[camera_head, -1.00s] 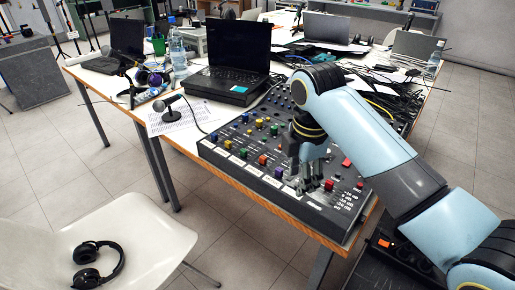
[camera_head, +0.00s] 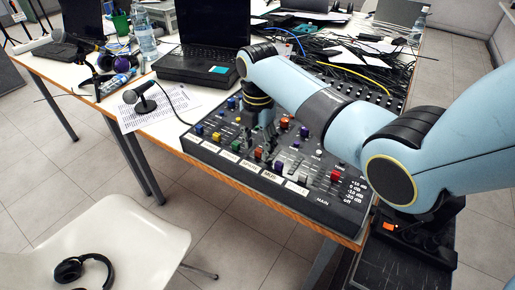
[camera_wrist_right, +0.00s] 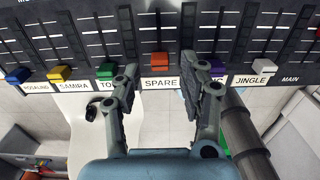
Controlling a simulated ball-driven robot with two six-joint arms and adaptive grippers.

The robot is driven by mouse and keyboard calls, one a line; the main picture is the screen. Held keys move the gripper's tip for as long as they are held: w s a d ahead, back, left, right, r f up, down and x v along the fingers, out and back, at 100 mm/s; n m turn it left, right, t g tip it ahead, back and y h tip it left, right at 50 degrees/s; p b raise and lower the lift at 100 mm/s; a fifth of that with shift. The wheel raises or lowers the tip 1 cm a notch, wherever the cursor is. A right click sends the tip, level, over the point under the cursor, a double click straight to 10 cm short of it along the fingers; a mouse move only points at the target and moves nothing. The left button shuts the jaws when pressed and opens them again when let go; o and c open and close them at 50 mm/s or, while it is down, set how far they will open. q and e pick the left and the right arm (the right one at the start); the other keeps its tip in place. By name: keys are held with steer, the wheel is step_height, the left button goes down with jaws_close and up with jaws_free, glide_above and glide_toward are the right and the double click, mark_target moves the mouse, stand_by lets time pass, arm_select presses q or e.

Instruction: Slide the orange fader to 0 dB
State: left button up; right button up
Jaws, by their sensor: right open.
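The orange fader (camera_wrist_right: 160,61) sits low in its slot on the mixing console, just above the label SPARE (camera_wrist_right: 160,84). It also shows in the head view (camera_head: 258,153). My right gripper (camera_wrist_right: 157,82) is open, with one finger on each side of the orange fader in the wrist view. I cannot tell whether a finger touches it. The right finger covers part of the purple fader (camera_wrist_right: 217,67). In the head view, my right gripper (camera_head: 267,145) points down over the console. My left gripper is not in view.
Neighbouring faders are green (camera_wrist_right: 105,70), yellow (camera_wrist_right: 60,73), blue (camera_wrist_right: 18,74) and white (camera_wrist_right: 264,66). A red fader (camera_head: 336,176) stands at the MAIN end, by the dB scale. A microphone (camera_head: 143,97), laptop (camera_head: 203,50) and cables surround the console.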

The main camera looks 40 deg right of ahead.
steer(key=shift+f, duration=0.85)
steer(key=c, duration=0.8)
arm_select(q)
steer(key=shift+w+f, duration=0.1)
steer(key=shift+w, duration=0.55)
arm_select(e)
steer(key=shift+d, duration=0.1)
jaws_close()
